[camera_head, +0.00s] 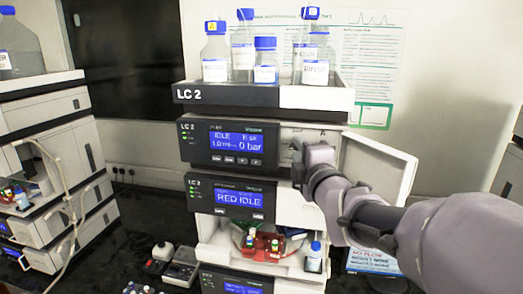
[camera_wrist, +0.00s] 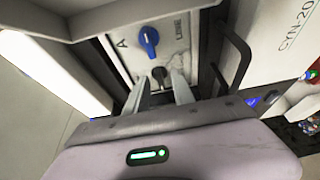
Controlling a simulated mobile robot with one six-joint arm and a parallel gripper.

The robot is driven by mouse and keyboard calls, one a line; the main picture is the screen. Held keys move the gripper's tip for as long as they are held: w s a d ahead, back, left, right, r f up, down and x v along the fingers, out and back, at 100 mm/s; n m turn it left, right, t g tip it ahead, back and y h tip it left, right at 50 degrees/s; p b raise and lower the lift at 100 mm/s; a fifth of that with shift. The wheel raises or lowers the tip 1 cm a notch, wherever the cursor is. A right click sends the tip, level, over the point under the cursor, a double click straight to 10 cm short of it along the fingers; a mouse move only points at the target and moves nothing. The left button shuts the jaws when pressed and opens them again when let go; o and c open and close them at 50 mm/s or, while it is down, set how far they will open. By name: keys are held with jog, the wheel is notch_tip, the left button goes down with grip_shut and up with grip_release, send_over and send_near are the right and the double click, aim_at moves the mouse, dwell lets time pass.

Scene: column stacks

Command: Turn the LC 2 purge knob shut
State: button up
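The LC 2 pump module (camera_head: 230,146) stands in the middle stack, its display reading IDLE and 0 bar, with its white door (camera_head: 378,165) swung open on the right. In the wrist view, a blue knob (camera_wrist: 149,41) sits on the pale panel inside, its handle roughly upright in the picture, beside a letter A. Below it is a small dark round fitting (camera_wrist: 159,73). My gripper (camera_wrist: 161,78) is open, its two fingers apart on either side of that fitting and below the blue knob; contact cannot be told. In the head view my gripper (camera_head: 301,152) reaches into the opening and hides much of it.
A tray (camera_head: 227,97) with several blue-capped bottles tops the stack. A dark bar handle (camera_wrist: 235,60) is right of my fingers. Another stack (camera_head: 50,165) stands left.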

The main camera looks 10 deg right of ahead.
grip_shut()
jog(key=shift+b, duration=0.35)
jog(key=m+t+h+b, duration=0.1)
jog(key=m+b, duration=0.3)
jog(key=b, duration=0.4)
jog(key=m+t+h+b, duration=0.1)
jog(key=m+b, duration=0.3)
jog(key=b, duration=0.4)
jog(key=f+m+t+h+b, duration=0.1)
jog(key=m+b, duration=0.3)
jog(key=b, duration=0.4)
jog(key=shift+a+m+t, duration=0.25)
jog(key=shift+m+t, duration=0.15)
jog(key=m+h, duration=0.2)
jog(key=m, duration=0.1)
jog(key=shift+a+r+m, duration=0.1)
jog(key=shift+r+m, duration=0.05)
jog(key=shift+m, duration=0.15)
jog(key=shift+a+m+h+b, duration=0.1)
jog(key=shift+m+h+b, duration=0.1)
jog(key=shift+m+h, duration=0.95)
jog(key=shift+m+h+b, duration=0.15)
jog(key=shift+m+h, duration=0.3)
jog(key=shift+m, duration=1.3)
jog(key=shift+r+m, duration=0.1)
jog(key=shift+m, duration=0.2)
